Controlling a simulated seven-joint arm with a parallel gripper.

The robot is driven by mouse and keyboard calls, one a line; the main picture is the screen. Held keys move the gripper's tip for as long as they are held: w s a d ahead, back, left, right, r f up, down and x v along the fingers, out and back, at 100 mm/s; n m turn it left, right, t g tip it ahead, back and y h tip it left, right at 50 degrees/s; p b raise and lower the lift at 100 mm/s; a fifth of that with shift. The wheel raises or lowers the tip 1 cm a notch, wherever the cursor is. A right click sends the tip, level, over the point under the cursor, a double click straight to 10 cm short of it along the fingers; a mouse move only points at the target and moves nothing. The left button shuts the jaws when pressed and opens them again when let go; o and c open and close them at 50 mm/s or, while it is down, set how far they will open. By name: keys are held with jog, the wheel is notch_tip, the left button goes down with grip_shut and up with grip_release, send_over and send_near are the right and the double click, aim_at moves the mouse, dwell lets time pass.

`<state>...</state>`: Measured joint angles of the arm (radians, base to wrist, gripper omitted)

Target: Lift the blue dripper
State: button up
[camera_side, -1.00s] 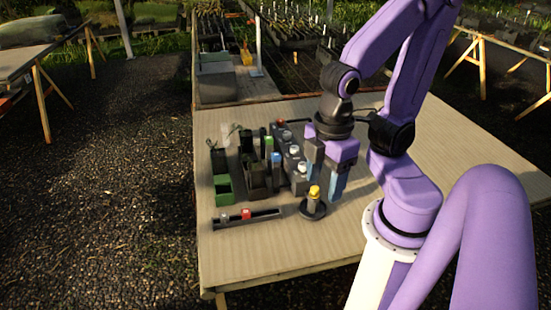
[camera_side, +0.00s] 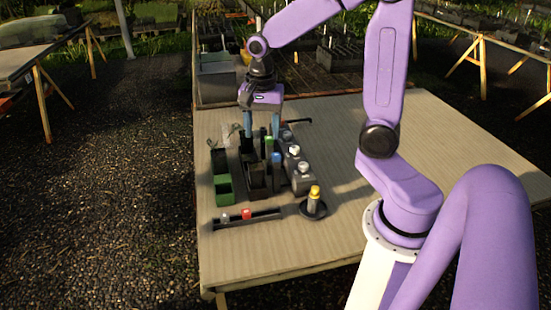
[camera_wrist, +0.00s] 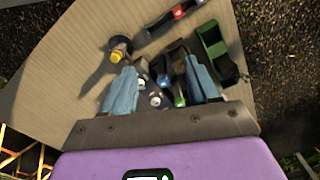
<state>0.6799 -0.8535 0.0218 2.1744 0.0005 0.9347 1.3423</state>
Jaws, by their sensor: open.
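The blue dripper (camera_side: 276,158) stands upright in a dark rack (camera_side: 257,182) on the table, in front of a green-topped tube (camera_side: 269,145). In the wrist view its blue top (camera_wrist: 163,80) shows between the fingers, near the green top (camera_wrist: 180,101). My gripper (camera_side: 262,132) points down over the back part of the rack, behind the blue dripper as the side view sees it. In the wrist view my gripper (camera_wrist: 161,66) is open, with nothing held between its blue fingers. The dripper's lower part is hidden in the rack.
Grey bottles with pale caps (camera_side: 294,150) stand close on the right. A yellow-topped piece on a round black base (camera_side: 314,208) and a black tray with a red piece (camera_side: 262,218) are in front. Green bin (camera_side: 224,198) at left.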

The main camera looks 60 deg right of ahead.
aim_at(276, 154)
jog(key=w+d+f+m, duration=0.1)
jog(key=w+d+m, duration=0.3)
jog(key=d+m, duration=0.95)
jog(key=f, duration=1.7)
jog(key=shift+w+a+f, duration=0.1)
jog(key=shift+a+f, duration=0.1)
jog(key=c, duration=1)
